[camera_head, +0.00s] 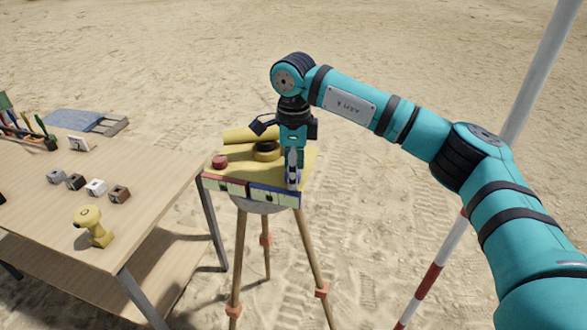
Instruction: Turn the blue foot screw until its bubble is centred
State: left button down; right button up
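A yellow levelling instrument (240,170) sits on top of a tripod (239,250). A red foot screw (220,161) stands on its left side. On its front edge are a red-framed vial (225,187) on the left and a blue-framed vial (274,195) on the right. The bubbles are too small to place exactly. My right gripper (293,170) points straight down at the right front corner, just behind the blue vial. It covers that corner, so the blue foot screw is hidden or cannot be made out. Whether its fingers are closed on the screw is unclear. My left gripper is not in view.
A wooden table (150,170) stands to the left with several small blocks, a yellow handheld tool (93,227) and a tool rack (25,137). A red and white pole (450,235) stands at the right, behind my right arm. Sand surrounds the tripod.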

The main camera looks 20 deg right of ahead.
notch_tip(320, 180, up, 12)
dwell(0.6)
